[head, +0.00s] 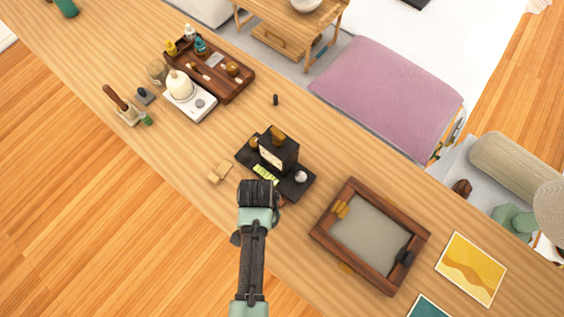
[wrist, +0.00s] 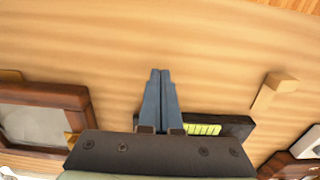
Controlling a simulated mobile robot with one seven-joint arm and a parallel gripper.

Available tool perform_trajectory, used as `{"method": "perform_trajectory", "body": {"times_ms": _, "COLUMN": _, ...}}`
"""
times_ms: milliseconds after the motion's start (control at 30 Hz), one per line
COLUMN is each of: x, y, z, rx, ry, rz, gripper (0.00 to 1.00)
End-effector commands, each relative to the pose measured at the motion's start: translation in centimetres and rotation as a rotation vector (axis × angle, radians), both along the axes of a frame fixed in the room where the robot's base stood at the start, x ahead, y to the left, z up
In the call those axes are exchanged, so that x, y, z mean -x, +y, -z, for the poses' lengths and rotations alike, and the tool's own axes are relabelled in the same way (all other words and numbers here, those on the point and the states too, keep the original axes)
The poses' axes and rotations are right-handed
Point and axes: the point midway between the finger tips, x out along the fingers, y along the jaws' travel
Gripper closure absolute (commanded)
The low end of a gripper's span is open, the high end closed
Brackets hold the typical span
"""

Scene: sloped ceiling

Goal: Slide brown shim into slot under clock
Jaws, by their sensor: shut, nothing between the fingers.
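The clock (head: 283,150), a dark block with a pale face, stands on a black base (head: 300,190). A yellow-green strip (head: 265,174) lies on the base's near side and also shows in the wrist view (wrist: 203,129). A light-brown wooden piece (head: 219,173), perhaps the shim, lies on the table left of the base; the wrist view shows it at right (wrist: 272,90). My gripper (head: 258,190) is above the table at the base's near edge. Its fingers (wrist: 160,76) are shut and empty. The slot under the clock cannot be made out.
A wood-framed tray (head: 326,237) lies right of the base. A white scale (head: 203,109) with a pale object and a brown tray (head: 241,88) of small items stand at upper left. A small dark cylinder (head: 275,99) stands beyond the clock. Table around the wooden piece is clear.

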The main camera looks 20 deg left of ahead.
Motion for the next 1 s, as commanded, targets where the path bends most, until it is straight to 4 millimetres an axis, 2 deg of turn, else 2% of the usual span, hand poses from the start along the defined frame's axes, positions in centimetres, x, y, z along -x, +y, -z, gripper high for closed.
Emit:
{"method": "perform_trajectory", "body": {"times_ms": 33, "x": 0.1, "y": 0.1, "z": -0.7, "rx": 0.000, "ry": 0.000, "rz": -0.001, "gripper": 1.00}}
{"method": "perform_trajectory", "body": {"times_ms": 633, "x": 1.2, "y": 0.6, "z": -3.8, "rx": -0.002, "ry": -0.004, "rz": -0.001, "gripper": 1.00}}
{"method": "perform_trajectory", "body": {"times_ms": 1000, "x": 1.4, "y": 0.6, "z": -3.9, "rx": -0.002, "ry": -0.004, "rz": -0.001, "gripper": 1.00}}
